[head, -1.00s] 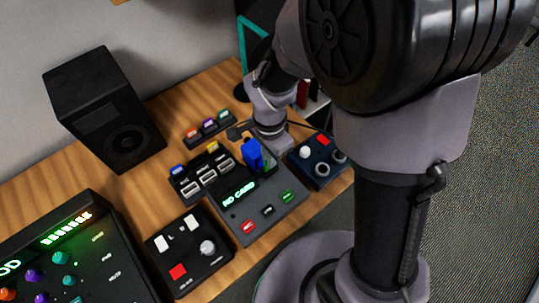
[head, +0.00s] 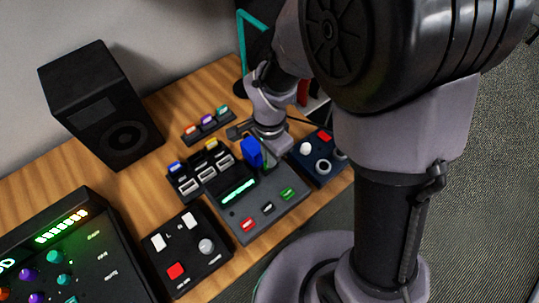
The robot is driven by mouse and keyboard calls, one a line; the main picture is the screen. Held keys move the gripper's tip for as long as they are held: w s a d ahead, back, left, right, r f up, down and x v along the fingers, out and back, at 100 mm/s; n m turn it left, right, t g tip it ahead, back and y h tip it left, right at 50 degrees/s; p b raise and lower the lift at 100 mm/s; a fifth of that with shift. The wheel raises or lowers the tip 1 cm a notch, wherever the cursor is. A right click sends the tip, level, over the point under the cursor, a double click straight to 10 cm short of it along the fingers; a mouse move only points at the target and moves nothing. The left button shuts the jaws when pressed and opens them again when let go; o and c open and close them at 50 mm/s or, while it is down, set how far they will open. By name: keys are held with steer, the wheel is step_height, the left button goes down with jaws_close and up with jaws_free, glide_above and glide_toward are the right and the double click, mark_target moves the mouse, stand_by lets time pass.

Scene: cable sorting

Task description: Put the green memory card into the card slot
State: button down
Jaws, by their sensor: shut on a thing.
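My gripper (head: 260,163) reaches down over the back right part of a dark grey card panel (head: 233,209). Its fingers, with a blue part on the near side, are shut at the panel. I cannot see how deep the card sits. The panel's display (head: 238,191) shows a bright green bar. Red, black and green pieces (head: 288,193) lie along the panel's front.
A control box with a red button (head: 176,270) stands in front left, and a dark blue box (head: 318,158) close on the right. Plug sockets (head: 186,182) lie left of the panel. A speaker (head: 100,105) and a mixer (head: 70,250) stand farther left.

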steer(key=c, duration=1.5)
jaws_free()
steer(key=shift+c, duration=0.2)
steer(key=o, duration=0.4)
steer(key=shift+r, duration=0.1)
steer(key=shift+w+r, duration=0.1)
steer(key=shift+r, duration=0.1)
step_height(320, 180, up, 4)
steer(key=p, duration=0.3)
steer(key=shift+f, duration=0.25)
steer(key=shift+c, duration=0.2)
steer(key=shift+o, duration=0.4)
step_height(320, 180, up, 3)
steer(key=p, duration=0.2)
steer(key=shift+p, duration=0.35)
